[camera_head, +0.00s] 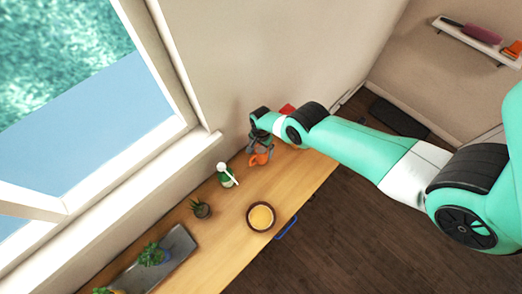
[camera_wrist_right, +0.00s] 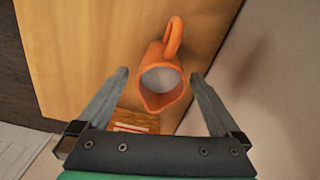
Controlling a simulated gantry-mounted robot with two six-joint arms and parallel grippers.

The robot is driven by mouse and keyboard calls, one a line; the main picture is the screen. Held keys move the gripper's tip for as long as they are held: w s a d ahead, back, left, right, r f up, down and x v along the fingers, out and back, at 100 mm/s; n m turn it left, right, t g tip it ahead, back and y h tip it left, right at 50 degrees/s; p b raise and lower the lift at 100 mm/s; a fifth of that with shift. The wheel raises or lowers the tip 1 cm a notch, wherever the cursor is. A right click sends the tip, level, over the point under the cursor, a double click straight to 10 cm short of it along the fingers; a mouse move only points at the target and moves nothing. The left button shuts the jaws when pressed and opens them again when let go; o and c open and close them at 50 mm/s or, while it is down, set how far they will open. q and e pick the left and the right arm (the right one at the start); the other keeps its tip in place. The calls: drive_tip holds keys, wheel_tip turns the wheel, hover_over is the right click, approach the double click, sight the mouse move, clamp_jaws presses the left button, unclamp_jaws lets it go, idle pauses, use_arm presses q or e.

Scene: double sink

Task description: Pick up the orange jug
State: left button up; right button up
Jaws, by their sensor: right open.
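The orange jug (camera_wrist_right: 162,80) stands on the wooden counter in the right wrist view, its handle at the top and its opening facing the camera. Its inside looks pale grey. In the head view the orange jug (camera_head: 259,159) shows just below my right gripper (camera_head: 260,147), partly covered by it. My right gripper is open, and in the right wrist view its two fingers (camera_wrist_right: 160,82) lie on either side of the jug, with gaps visible between each finger and the jug. My left gripper is in neither view.
The wooden counter (camera_head: 230,240) also holds a white and green bottle (camera_head: 226,176), a small potted plant (camera_head: 200,209) and a round bowl (camera_head: 261,217). A red item (camera_head: 287,109) lies behind my right wrist. A wall and window sill border the counter's left side.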

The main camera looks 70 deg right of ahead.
wheel_tip(320, 180, down, 5)
drive_tip(key=b, duration=0.5)
drive_tip(key=shift+f, duration=0.15)
drive_tip(key=shift+w, duration=0.1)
drive_tip(key=shift+c, duration=0.3)
clamp_jaws()
